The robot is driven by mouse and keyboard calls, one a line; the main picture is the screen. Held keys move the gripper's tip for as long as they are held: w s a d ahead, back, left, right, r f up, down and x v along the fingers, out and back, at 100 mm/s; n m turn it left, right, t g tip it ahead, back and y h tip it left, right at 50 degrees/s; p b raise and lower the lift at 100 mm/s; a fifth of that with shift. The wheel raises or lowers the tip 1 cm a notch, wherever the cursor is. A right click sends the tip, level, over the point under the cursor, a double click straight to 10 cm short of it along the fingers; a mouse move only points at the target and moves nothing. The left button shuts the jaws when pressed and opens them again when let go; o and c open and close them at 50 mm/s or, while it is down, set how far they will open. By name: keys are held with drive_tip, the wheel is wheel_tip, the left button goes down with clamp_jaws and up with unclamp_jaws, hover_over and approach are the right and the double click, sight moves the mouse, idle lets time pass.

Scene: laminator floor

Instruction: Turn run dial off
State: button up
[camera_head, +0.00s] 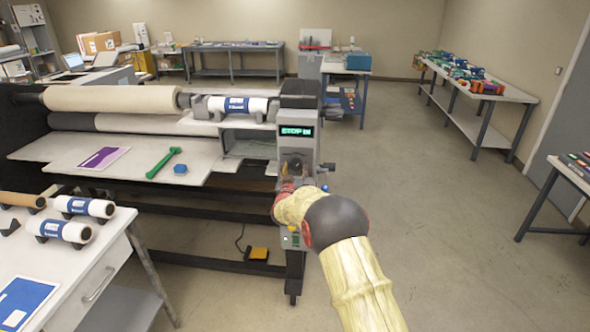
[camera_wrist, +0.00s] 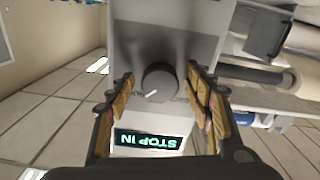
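The run dial (camera_wrist: 160,82) is a dark round knob on the grey control post (camera_head: 299,112) of the laminator. In the wrist view, a white mark on it points to the lower left. The display (camera_wrist: 149,141) on the same panel shows green "STOP IN" text, upside down in the wrist view and upright in the head view (camera_head: 296,131). My gripper (camera_wrist: 160,78) is open, with one finger on each side of the dial and gaps between fingers and knob. In the head view, my gripper (camera_head: 296,174) is in front of the panel and partly hides it.
The laminator bed (camera_head: 60,150) holds a purple sheet (camera_head: 104,158), a green tool (camera_head: 164,163) and a blue hexagonal piece (camera_head: 180,169). A white table (camera_head: 110,257) with film rolls stands at front left. The floor (camera_head: 430,240) to the right is clear.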

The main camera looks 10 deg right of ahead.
drive_tip(key=c, duration=1)
drive_tip(key=shift+c, duration=0.2)
drive_tip(key=shift+n, duration=0.3)
drive_tip(key=n+p, duration=0.2)
drive_tip(key=n, duration=0.1)
drive_tip(key=shift+r, duration=0.15)
drive_tip(key=shift+n+p, duration=1.4)
drive_tip(key=shift+n, duration=1.2)
drive_tip(key=o, duration=1)
drive_tip(key=shift+o, duration=0.8)
